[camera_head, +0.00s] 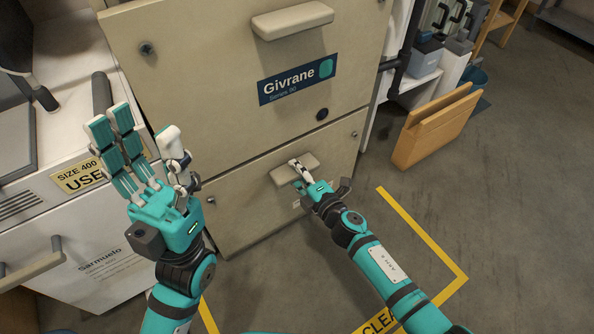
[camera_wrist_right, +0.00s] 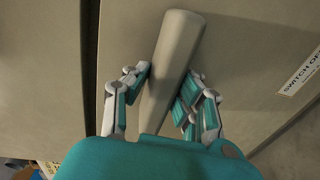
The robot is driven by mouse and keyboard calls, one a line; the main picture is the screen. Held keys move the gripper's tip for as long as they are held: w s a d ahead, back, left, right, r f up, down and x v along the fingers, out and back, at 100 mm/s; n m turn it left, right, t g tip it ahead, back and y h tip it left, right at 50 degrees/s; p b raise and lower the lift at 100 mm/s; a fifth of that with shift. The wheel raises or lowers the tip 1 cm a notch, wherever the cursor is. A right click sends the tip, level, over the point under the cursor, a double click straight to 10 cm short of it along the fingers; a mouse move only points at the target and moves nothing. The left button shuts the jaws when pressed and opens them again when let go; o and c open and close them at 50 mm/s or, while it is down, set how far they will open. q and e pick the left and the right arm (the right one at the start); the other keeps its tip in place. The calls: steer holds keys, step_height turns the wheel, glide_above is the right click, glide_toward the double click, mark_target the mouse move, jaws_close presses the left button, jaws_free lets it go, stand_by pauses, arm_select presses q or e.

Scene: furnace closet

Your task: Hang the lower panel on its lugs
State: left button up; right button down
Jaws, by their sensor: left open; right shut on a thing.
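The lower panel (camera_head: 251,203) is a beige sheet on the front of the Givrane cabinet, below the upper panel (camera_head: 200,70). It looks flush and upright; its lugs cannot be seen. Its handle (camera_head: 283,174) is a pale bar near its middle. My right gripper (camera_head: 297,168) is shut on this handle. In the right wrist view the handle (camera_wrist_right: 172,60) runs between the fingers of my right gripper (camera_wrist_right: 165,90). My left gripper (camera_head: 143,140) is open and empty, raised in front of the cabinet's left side, apart from the panel.
A white Sarmuelo unit (camera_head: 95,262) with a handle stands on the left. Yellow tape (camera_head: 425,240) marks the floor before the cabinet. The grey floor (camera_head: 520,200) at right is clear.

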stand_by(0.7)
steer(key=shift+f+b, duration=0.35)
steer(key=shift+b, duration=0.1)
steer(key=shift+f+b, duration=0.6)
steer(key=c, duration=1.1)
jaws_free()
steer(key=shift+o, duration=0.4)
steer(key=shift+s+d+f, duration=0.1)
steer(key=shift+f, duration=0.25)
steer(key=p+v, duration=0.2)
steer(key=v, duration=0.6)
steer(key=shift+r, duration=0.15)
